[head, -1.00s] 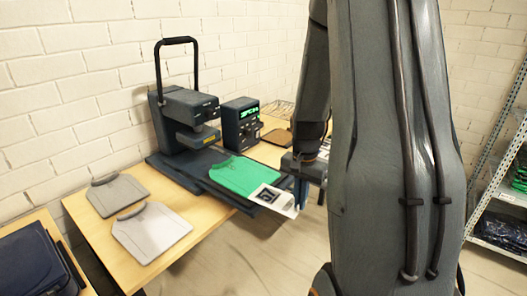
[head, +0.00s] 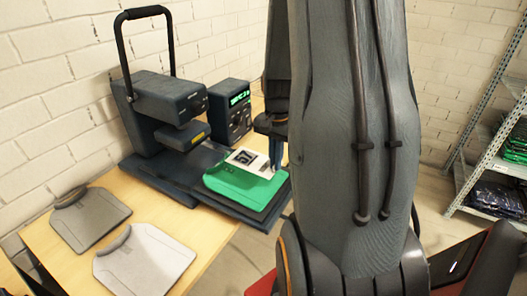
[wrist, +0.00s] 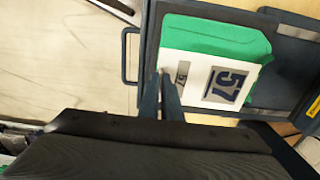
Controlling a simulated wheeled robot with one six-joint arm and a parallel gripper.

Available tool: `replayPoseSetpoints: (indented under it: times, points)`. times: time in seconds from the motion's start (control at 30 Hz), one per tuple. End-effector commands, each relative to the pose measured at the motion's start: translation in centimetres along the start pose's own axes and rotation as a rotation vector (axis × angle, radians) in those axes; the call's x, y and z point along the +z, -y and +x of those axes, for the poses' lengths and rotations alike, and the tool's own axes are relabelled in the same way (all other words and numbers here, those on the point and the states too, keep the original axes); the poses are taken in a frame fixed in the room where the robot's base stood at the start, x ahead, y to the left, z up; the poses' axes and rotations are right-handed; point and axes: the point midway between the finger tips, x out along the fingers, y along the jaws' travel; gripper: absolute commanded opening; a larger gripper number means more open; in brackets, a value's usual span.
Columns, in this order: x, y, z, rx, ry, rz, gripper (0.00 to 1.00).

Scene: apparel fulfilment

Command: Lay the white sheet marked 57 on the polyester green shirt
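The white sheet marked 57 (wrist: 199,77) is gripped at one end by my gripper (wrist: 164,84). In the head view the sheet (head: 243,158) lies over the green shirt (head: 232,184), covering part of it. I cannot tell whether the sheet touches the shirt or hangs just above it. The shirt lies flat on the dark platen of the heat press; it also shows in the wrist view (wrist: 215,36). My gripper (head: 276,167) points down at the shirt's right far edge, its fingers shut on the sheet.
The press (head: 168,105) stands behind and left of the shirt, its head clear of the sheet. A control box (head: 231,112) stands beside it. A dark grey shirt (head: 90,218) and a light grey shirt (head: 144,262) lie on the table. A shelf rack (head: 495,140) stands right.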

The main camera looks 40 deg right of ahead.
Motion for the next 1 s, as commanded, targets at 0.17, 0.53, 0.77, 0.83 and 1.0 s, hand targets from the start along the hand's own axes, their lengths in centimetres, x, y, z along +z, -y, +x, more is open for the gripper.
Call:
replayPoseSetpoints:
  times: [0.17,0.53,0.77,0.83,1.0]
  points:
    - [0.0,-0.1,0.4,0.0,0.0,0.002,0.0]
    - [-0.1,0.0,3.5,0.0,0.0,0.003,0.0]
    - [0.0,0.1,6.1,0.0,0.001,0.0,0.0]
    - [0.1,0.0,6.8,0.001,0.001,-0.001,0.0]
    - [0.0,0.1,8.1,0.0,0.0,-0.001,0.0]
